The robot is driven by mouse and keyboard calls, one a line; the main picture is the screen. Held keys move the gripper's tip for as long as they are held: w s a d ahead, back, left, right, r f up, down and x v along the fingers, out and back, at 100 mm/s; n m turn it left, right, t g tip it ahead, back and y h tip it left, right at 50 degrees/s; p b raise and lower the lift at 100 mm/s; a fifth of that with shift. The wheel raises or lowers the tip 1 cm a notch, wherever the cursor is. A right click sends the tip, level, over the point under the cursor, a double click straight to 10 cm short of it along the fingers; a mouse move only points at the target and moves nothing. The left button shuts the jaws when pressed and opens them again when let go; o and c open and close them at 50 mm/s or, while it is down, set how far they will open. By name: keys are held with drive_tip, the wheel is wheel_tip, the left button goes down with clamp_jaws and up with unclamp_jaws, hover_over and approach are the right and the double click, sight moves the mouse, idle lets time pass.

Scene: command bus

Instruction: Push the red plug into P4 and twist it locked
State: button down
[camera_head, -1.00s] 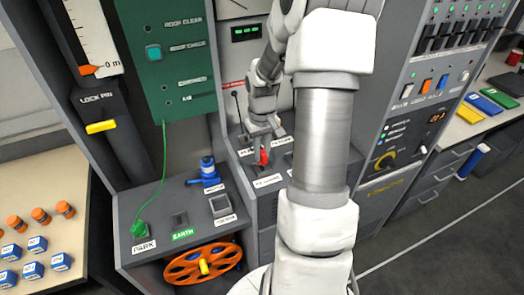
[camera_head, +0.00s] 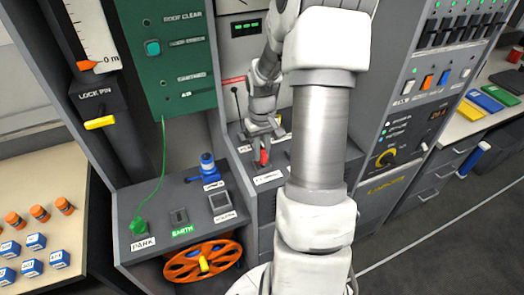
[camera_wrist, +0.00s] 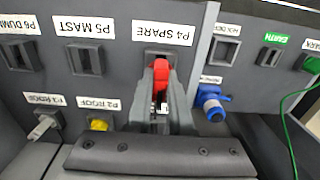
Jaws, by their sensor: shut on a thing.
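The red plug (camera_wrist: 161,72) is between the fingers of my gripper (camera_wrist: 161,92) in the wrist view. It is at the socket under the label P4 SPARE (camera_wrist: 163,34), which appears upside down. The plug and fingers cover most of that socket, so I cannot tell how deep the plug sits or how far it is turned. In the head view the red plug (camera_head: 264,157) shows just below my gripper (camera_head: 263,146), over the grey socket panel (camera_head: 240,160).
P5 MAST (camera_wrist: 85,60) is an empty socket beside P4. A yellow plug (camera_wrist: 99,124), a pale grey plug (camera_wrist: 44,126) and a blue plug (camera_wrist: 211,103) are nearby. A green cable (camera_head: 162,165) hangs left. An orange reel (camera_head: 190,268) lies below.

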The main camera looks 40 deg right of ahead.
drive_tip(key=shift+f+b, duration=0.6)
drive_tip(key=shift+f, duration=0.25)
idle(0.7)
drive_tip(key=shift+f, duration=0.1)
idle(0.4)
drive_tip(key=m+b, duration=0.1)
drive_tip(key=m, duration=0.3)
drive_tip(key=shift+a, duration=0.1)
drive_tip(key=shift+m+b, duration=0.3)
drive_tip(key=shift+m, duration=0.4)
drive_tip(key=m, duration=0.2)
drive_tip(key=shift+m, duration=0.3)
